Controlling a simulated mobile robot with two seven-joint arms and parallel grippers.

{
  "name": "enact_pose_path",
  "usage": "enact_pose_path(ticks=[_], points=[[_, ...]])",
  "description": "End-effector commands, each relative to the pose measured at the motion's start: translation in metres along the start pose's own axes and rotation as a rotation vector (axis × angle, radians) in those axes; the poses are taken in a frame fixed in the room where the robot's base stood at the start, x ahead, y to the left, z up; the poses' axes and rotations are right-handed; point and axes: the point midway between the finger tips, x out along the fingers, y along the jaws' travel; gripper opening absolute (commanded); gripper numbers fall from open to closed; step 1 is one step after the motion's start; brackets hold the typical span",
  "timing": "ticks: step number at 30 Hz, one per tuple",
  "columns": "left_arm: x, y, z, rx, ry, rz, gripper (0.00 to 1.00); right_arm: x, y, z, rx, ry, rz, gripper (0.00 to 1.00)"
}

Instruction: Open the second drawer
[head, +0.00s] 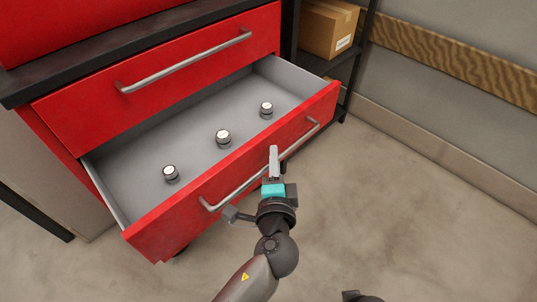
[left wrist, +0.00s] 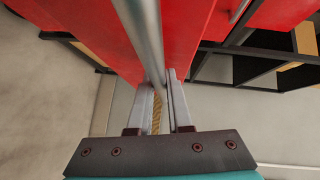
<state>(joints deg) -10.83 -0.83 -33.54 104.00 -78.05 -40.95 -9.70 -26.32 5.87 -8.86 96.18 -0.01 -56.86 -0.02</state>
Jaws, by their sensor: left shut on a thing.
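The second drawer (head: 215,190) of the red cabinet is pulled well out, its grey inside showing. Its silver bar handle (head: 235,192) runs along the red front. My left gripper (head: 273,160) is at the handle, right of its middle, with its fingers reaching over the bar. In the left wrist view the handle bar (left wrist: 148,40) passes between the two fingers (left wrist: 160,100), which are shut on it. My right gripper's fingers are not seen.
Three small round metal-and-black parts (head: 223,138) stand in the open drawer. The top drawer (head: 165,85) is shut. A black shelf (head: 325,62) with a cardboard box (head: 327,27) stands at the right. The concrete floor (head: 420,210) is clear.

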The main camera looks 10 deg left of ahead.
Motion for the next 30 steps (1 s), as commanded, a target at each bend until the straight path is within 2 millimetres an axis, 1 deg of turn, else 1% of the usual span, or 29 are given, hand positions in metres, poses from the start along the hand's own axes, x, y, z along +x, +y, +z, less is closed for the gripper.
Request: enact_pose_path(ticks=[9,10,17,26,30], points=[[-0.0006,0.0007,-0.0006,0.0,0.002,0.002,0.0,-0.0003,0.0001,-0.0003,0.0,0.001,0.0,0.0],[-0.0006,0.0007,-0.0006,0.0,0.002,0.002,0.21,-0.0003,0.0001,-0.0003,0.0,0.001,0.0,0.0],[-0.0003,0.0005,-0.0002,0.0,0.001,0.001,0.46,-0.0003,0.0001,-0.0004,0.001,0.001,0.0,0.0],[0.0006,-0.0004,0.0004,0.0,0.001,0.0,0.46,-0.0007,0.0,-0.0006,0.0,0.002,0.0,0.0],[0.0044,-0.0034,0.0032,0.002,0.002,-0.001,0.46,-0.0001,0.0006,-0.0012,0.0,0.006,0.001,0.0]])
